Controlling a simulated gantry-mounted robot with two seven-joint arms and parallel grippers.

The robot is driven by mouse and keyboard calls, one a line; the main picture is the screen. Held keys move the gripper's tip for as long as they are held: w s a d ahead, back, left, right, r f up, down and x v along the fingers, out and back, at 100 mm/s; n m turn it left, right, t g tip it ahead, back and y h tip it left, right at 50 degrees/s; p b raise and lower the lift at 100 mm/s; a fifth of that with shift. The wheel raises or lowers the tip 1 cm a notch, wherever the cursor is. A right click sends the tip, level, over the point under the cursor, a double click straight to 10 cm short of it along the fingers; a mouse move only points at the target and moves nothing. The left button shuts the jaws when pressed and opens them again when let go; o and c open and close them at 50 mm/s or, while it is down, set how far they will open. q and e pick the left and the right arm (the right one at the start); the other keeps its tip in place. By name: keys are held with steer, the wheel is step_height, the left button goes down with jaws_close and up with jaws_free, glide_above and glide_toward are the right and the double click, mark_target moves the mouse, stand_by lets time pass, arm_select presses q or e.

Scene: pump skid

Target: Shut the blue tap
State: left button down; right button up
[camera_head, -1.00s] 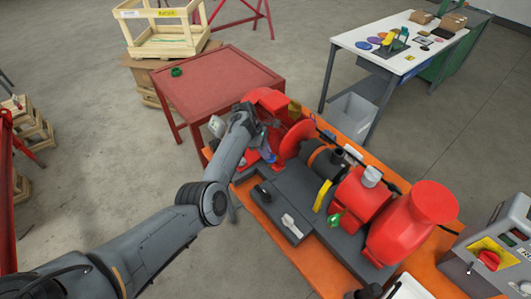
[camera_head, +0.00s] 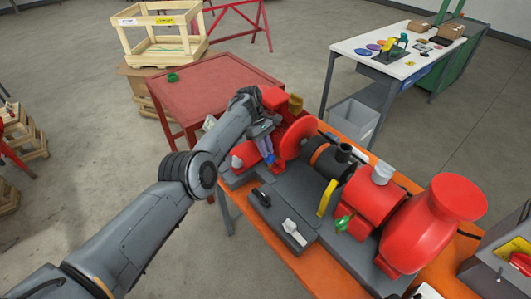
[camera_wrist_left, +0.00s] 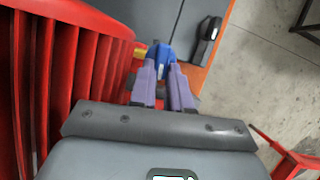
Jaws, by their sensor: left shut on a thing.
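The blue tap (camera_head: 269,157) sits low on the pump skid, beside the red round flange. In the left wrist view the blue tap (camera_wrist_left: 160,54) shows just beyond the fingertips, partly hidden by them. My left gripper (camera_head: 263,141) reaches down over the red pump end, with its fingers at the blue tap. In the wrist view the left gripper (camera_wrist_left: 160,75) is shut on the tap, one finger on each side. The lower part of the tap is hidden. My right gripper is not in view.
Red pump parts (camera_head: 300,137) crowd the fingers, and red ribs (camera_wrist_left: 60,60) stand close in the wrist view. A yellow lever (camera_head: 326,198), a green handle (camera_head: 343,223) and a black switch (camera_head: 261,197) are nearby. A red table (camera_head: 215,85) stands behind.

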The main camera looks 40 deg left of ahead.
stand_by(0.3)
arm_select(q)
steer(key=c, duration=1.1)
jaws_free()
